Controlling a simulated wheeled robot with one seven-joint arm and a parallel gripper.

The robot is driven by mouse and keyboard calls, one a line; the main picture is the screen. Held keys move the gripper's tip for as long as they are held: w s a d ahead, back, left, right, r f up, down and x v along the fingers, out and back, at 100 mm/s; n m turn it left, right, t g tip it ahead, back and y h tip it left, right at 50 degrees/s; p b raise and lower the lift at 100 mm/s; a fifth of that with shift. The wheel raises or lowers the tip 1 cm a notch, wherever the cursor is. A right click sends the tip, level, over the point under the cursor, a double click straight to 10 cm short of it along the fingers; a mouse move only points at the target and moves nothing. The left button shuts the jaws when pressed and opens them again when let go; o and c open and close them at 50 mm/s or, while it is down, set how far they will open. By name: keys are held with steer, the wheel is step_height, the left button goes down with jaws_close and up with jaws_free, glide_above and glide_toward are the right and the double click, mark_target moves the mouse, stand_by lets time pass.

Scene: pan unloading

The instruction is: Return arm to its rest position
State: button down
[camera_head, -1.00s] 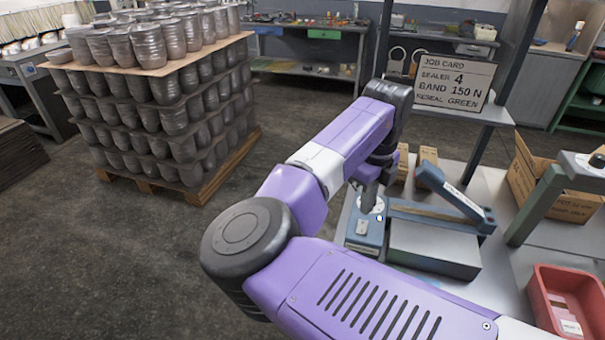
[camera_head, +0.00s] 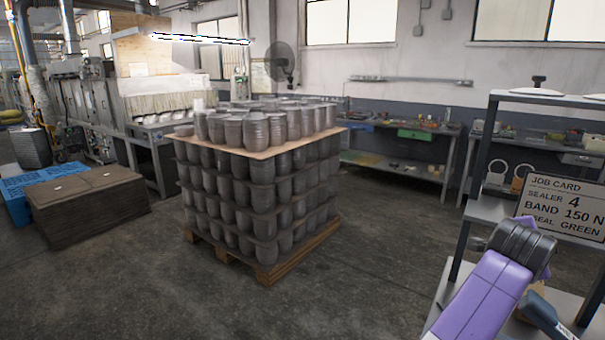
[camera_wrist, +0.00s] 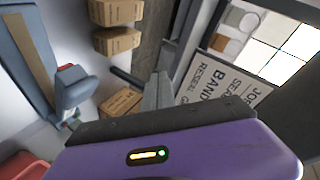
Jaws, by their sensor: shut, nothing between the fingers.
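My gripper (camera_wrist: 157,92) shows in the wrist view as grey fingers closed together beyond the dark edge of its purple body. Nothing is between the fingers. In the head view only part of my purple arm shows at the lower right, and the gripper itself is out of sight there. The job card (camera_head: 560,207) stands on the bench frame just behind my arm. It also shows in the wrist view (camera_wrist: 228,88), right of the fingers. The blue-grey sealer (camera_head: 545,318) is partly hidden by my arm in the head view; in the wrist view it lies at the left (camera_wrist: 38,70).
A pallet (camera_head: 268,272) with layered stacks of grey pots stands mid-floor. Brown stacked sheets (camera_head: 90,210) lie at the left. Small cartons (camera_wrist: 117,40) and a red bin (camera_wrist: 25,166) are on the bench. The floor between pallet and bench is clear.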

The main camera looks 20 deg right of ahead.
steer(key=a+r+n+t+h, duration=0.4)
steer(key=a+r+n+t, duration=0.2)
steer(key=r+n+t, duration=0.3)
steer(key=s+a+f+n+t+y, duration=0.2)
steer(key=a+f+n+t+y, duration=0.2)
steer(key=a+n, duration=0.4)
steer(key=s+a+f+n+t+y, duration=0.2)
steer(key=a+f+n+t+y, duration=0.25)
steer(key=a, duration=0.45)
steer(key=s+a+f+n+g+y, duration=0.1)
steer(key=s+a+f+g+y, duration=0.1)
steer(key=s+a+f, duration=0.4)
steer(key=s+a+f+n+g+y+b, duration=0.1)
steer(key=s+a+f+g+y, duration=0.2)
steer(key=s, duration=1.1)
steer(key=s+a+f+n+g+y, duration=0.1)
steer(key=s+a+f+g+y, duration=0.1)
steer(key=s+a+f, duration=0.7)
steer(key=shift+s+a+f+g+b, duration=0.35)
steer(key=shift+s+a, duration=0.1)
steer(key=shift+s, duration=0.1)
